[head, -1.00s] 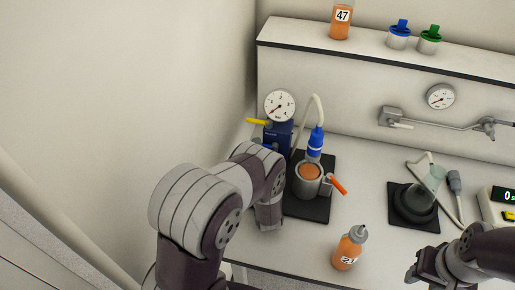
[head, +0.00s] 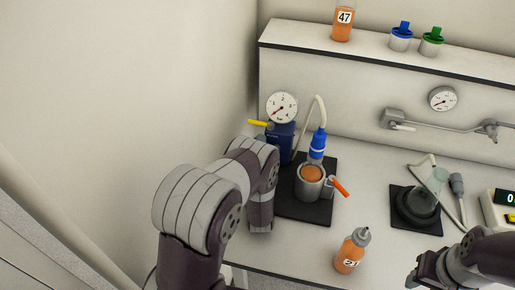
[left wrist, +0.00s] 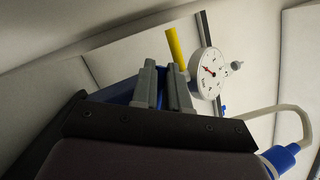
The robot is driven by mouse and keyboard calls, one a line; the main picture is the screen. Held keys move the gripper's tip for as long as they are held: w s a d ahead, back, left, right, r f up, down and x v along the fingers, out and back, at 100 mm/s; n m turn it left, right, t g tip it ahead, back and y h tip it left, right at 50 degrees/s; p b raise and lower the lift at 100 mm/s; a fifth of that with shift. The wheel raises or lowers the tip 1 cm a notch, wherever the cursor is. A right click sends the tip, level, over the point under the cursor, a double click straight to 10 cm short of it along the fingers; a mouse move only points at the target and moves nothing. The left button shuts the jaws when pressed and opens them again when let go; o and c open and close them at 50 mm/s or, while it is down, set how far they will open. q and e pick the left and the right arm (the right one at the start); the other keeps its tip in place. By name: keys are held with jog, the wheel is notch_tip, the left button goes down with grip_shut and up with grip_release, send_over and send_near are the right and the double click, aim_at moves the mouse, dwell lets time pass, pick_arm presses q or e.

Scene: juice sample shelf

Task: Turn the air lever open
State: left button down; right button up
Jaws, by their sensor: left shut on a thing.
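A blue unit (head: 280,138) with a round white gauge (head: 282,107) stands on the bench at the left; the gauge also shows in the left wrist view (left wrist: 208,73). A yellow lever (head: 260,123) sticks out to the left below the gauge; it shows just beyond my fingertips in the left wrist view (left wrist: 176,48) and its outer end is free. My left gripper (left wrist: 162,78) is close against the blue unit, shut on the air lever, which the fingers hide. In the head view my arm hides the left fingers. My right gripper (head: 424,276) hangs empty at the lower right.
A cup of orange juice (head: 312,174) with an orange handle stands on a dark mat (head: 302,211), near a blue-capped hose (head: 318,145). A juice bottle (head: 350,252) stands near the front edge. A flask (head: 432,183) sits on another dark pad to the right.

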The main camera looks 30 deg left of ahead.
pick_arm(q)
jog(key=shift+w+d+r+m+t, duration=0.1)
jog(key=shift+r+m+t, duration=0.1)
jog(key=shift+m, duration=0.15)
jog(key=shift+d+r+m+t, duration=0.1)
jog(key=shift+m+t, duration=0.1)
jog(key=shift+m, duration=0.15)
jog(key=shift+h, duration=0.4)
jog(key=c, duration=1.2)
grip_release()
jog(key=shift+f, duration=0.1)
jog(key=shift+c, duration=0.2)
jog(key=shift+o, duration=0.6)
jog(key=shift+w+d, duration=0.15)
